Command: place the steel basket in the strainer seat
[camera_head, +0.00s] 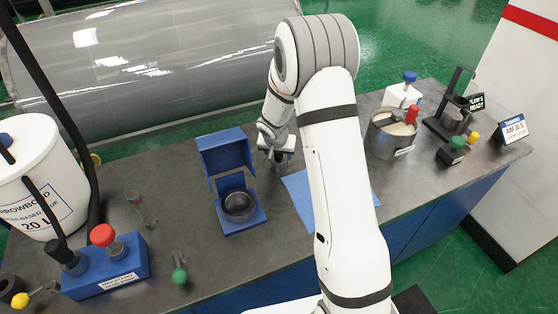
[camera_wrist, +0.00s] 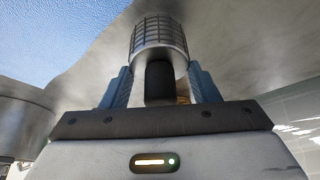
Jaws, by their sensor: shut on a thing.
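The steel basket (camera_wrist: 159,36), a mesh cylinder with a dark stem below it in the picture, is held between the blue fingers of my gripper (camera_wrist: 160,76) in the wrist view. My gripper also shows in the head view (camera_head: 278,155), partly hidden by my own arm, just right of the blue strainer housing. The strainer seat (camera_head: 239,206) is a dark round opening in a blue block with its blue lid (camera_head: 225,152) standing up behind. The basket is apart from the seat, to its right and farther back.
A blue mat (camera_head: 300,192) lies right of the seat, partly behind my arm. A steel pot (camera_head: 391,143) stands farther right. On the left are a white bucket (camera_head: 35,180), a blue block with red and black knobs (camera_head: 105,272) and a green-knobbed tool (camera_head: 180,275).

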